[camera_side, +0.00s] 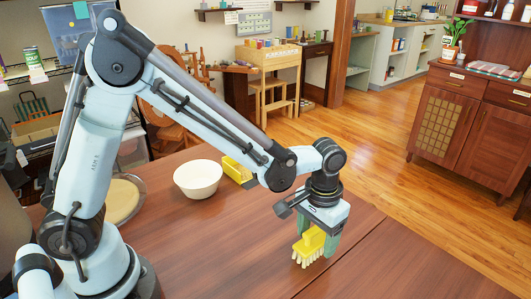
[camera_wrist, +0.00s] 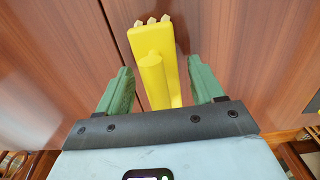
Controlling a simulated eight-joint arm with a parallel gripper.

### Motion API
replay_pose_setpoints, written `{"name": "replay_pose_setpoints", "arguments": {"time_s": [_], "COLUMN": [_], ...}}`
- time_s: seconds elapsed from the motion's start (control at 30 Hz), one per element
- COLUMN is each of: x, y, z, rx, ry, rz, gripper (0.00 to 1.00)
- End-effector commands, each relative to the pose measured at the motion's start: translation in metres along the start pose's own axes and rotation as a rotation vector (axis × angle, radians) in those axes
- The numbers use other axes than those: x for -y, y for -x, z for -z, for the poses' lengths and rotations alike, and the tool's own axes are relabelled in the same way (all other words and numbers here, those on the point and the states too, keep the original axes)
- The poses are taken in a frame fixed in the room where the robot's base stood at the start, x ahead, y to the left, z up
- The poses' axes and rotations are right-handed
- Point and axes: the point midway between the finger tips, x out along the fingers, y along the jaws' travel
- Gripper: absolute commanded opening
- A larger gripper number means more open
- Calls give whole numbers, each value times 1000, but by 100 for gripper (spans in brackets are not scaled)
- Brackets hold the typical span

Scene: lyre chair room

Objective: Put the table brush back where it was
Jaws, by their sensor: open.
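The table brush (camera_side: 311,241) is yellow with pale bristles and stands bristles down at the wooden table (camera_side: 225,240). In the wrist view the brush (camera_wrist: 152,42) reaches up from between the green fingers, its raised handle running toward the palm. My gripper (camera_wrist: 159,72) is open around the handle, with a visible gap on each side. In the side view my gripper (camera_side: 320,238) points down over the brush, and one green finger shows to the right of it.
The table right of the brush is clear.

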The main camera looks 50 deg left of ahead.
Motion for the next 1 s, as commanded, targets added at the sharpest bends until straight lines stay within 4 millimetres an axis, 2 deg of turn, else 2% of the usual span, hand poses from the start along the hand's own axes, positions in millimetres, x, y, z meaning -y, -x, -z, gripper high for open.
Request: {"name": "replay_pose_setpoints", "arguments": {"time_s": [0.17,0.7,1.0], "x": [0,0,2], "y": [13,101,122], "z": [0,0,-1], "rx": [0,0,-4], "ry": [0,0,1], "rz": [0,0,-1], "gripper": [67,67,67]}}
